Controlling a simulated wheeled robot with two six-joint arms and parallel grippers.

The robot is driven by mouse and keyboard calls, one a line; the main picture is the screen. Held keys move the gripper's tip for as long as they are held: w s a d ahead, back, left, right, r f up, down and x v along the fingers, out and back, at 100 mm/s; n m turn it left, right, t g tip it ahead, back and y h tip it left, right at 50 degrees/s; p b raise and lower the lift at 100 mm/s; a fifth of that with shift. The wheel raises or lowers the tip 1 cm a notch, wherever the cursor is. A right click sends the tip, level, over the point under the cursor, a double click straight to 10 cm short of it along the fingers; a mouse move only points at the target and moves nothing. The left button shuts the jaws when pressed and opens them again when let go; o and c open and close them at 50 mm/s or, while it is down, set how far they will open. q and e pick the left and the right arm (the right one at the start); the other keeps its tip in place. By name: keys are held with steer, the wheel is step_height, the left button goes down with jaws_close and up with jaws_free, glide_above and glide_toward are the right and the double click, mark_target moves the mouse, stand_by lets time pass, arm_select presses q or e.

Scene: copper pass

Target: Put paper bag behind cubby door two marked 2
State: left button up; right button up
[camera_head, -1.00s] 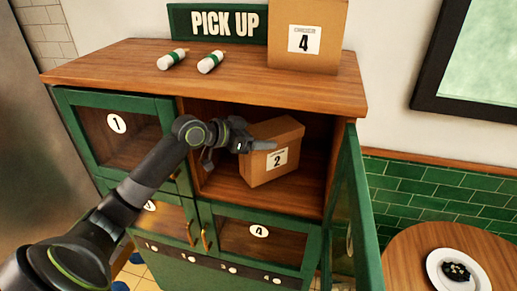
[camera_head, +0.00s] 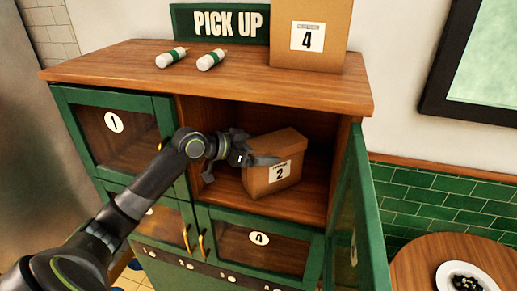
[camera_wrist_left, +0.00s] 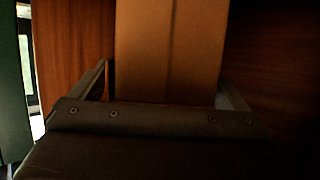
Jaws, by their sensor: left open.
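The brown paper bag (camera_head: 272,180), with a white label reading 2, sits inside the open upper right cubby (camera_head: 225,115). My left gripper (camera_head: 243,168) is open at the bag's left side, inside the opening. In the left wrist view the bag (camera_wrist_left: 170,45) stands between the two spread fingers (camera_wrist_left: 165,88); whether they touch it I cannot tell. The green-framed cubby door (camera_head: 352,215) is swung open at the right. My right gripper is not in view.
Closed doors marked 1 (camera_head: 115,123) and 4 (camera_head: 258,238) flank the open cubby to the left and below. A round table (camera_head: 415,262) with a plate is at right.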

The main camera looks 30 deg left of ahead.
arm_select(q)
steer(key=shift+s+a+r, duration=0.15)
steer(key=shift+s+a, duration=0.15)
steer(key=shift+s, duration=0.1)
steer(key=b+v, duration=0.2)
steer(key=v, duration=0.4)
steer(key=shift+s, duration=0.2)
steer(key=shift+a+r, duration=0.1)
steer(key=shift+s, duration=0.1)
stand_by(0.4)
